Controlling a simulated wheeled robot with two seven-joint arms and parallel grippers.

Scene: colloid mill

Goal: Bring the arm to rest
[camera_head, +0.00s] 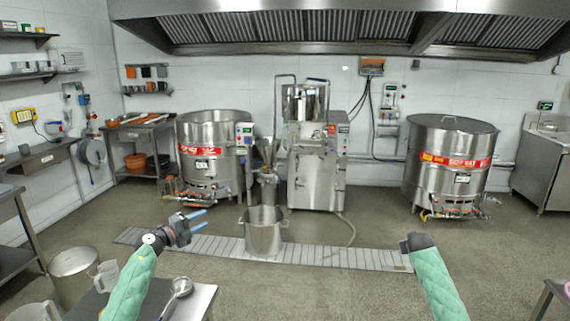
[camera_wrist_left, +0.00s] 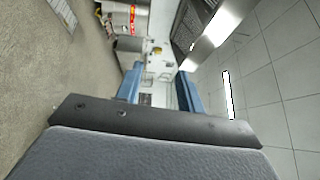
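My left gripper (camera_head: 196,220) is held up in front of me in the head view, its blue fingers apart with nothing between them. The left wrist view also shows the two blue fingers of my left gripper (camera_wrist_left: 158,88) spread, with only the distant room behind them. My right arm (camera_head: 432,270) reaches forward at the right of the head view. Its dark end shows, but no right fingers can be made out. The colloid mill (camera_head: 267,170) stands ahead, with a steel pot (camera_head: 263,238) below it on the floor.
A small table (camera_head: 203,297) with a ladle (camera_head: 180,288) lies below my left arm. A clear jug (camera_head: 107,275) and a steel pot (camera_head: 74,268) are at the left. Two large vats (camera_head: 215,160) (camera_head: 450,165) stand at the back. A drain grate (camera_head: 340,257) crosses the open floor.

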